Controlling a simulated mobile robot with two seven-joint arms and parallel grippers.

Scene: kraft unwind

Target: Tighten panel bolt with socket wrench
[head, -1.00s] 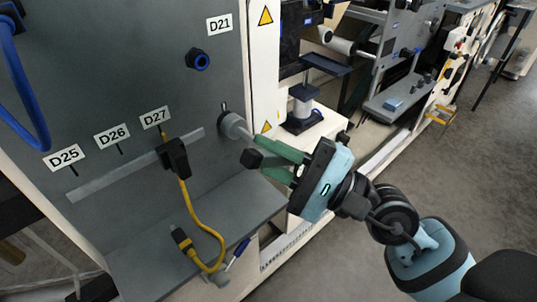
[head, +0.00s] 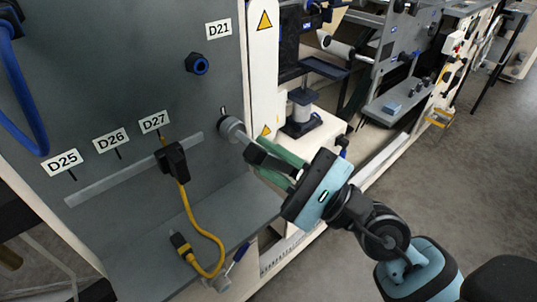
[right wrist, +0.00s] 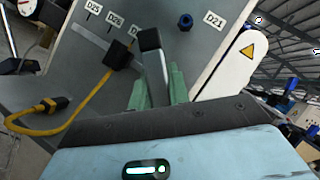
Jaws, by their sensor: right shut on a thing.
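The socket wrench's round grey head (head: 231,128) is against the right part of the grey panel (head: 165,75), right of the D27 label. The panel bolt itself cannot be made out; the head seems to cover that spot. My right gripper (head: 277,163) is shut on the wrench, its green fingers around the handle. The black end of the wrench (right wrist: 149,40) and its grey shaft (right wrist: 156,78) show between the fingers in the right wrist view. My left gripper is not in view.
A black plug (head: 173,159) with a yellow cable is on the panel below D27; the cable's other connector (head: 180,243) lies on the grey shelf (head: 150,268). A blue-handled tool (head: 239,253) is at the shelf's edge. A blue hose (head: 33,105) hangs at left. Floor at right is clear.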

